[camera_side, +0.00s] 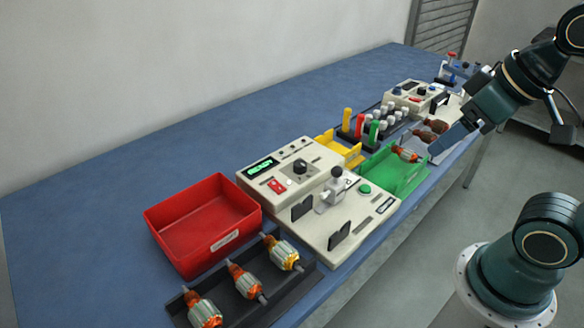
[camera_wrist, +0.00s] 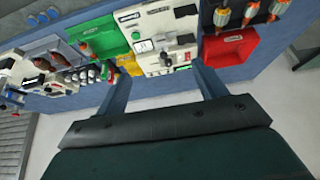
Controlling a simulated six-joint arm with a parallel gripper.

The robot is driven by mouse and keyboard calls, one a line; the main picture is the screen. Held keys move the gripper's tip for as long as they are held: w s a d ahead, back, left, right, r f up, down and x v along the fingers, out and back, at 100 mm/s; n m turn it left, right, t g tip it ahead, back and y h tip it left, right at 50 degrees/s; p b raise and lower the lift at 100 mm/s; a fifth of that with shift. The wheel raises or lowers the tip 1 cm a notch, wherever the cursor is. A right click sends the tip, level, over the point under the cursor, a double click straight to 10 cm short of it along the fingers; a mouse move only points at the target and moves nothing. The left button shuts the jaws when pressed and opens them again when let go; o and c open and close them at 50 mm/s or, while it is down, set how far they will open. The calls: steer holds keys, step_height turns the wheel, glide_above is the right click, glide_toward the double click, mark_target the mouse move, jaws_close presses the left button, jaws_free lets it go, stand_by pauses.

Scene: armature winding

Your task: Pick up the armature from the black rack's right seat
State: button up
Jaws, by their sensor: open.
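The black rack (camera_side: 292,287) lies at the table's near edge in the side view. It holds three armatures with orange-red ends and silvery cores. The rightmost armature (camera_side: 284,253) in that view shows yellow windings, and the middle one (camera_side: 246,281) and left one (camera_side: 204,308) sit beside it. In the wrist view, armatures (camera_wrist: 222,16) show at the top right, partly cut off by the edge. My gripper (camera_side: 460,140) is open and empty, raised near the table's far end, well away from the rack. Its two fingers (camera_wrist: 164,76) stand apart in the wrist view.
A red bin (camera_side: 205,230) stands empty behind the rack. A cream tester (camera_side: 330,205) stands to the rack's right. Blue tabletop at back left is clear.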

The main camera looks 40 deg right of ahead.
steer(key=g+y, duration=0.3)
steer(key=g, duration=0.3)
glide_above(283, 244)
steer(key=d, duration=0.3)
step_height(283, 244, down, 14)
steer(key=shift+x, duration=4.3)
steer(key=shift+f, duration=0.15)
steer(key=shift+x, duration=2.45)
steer(key=shift+w+d, duration=0.1)
steer(key=shift+w, duration=0.1)
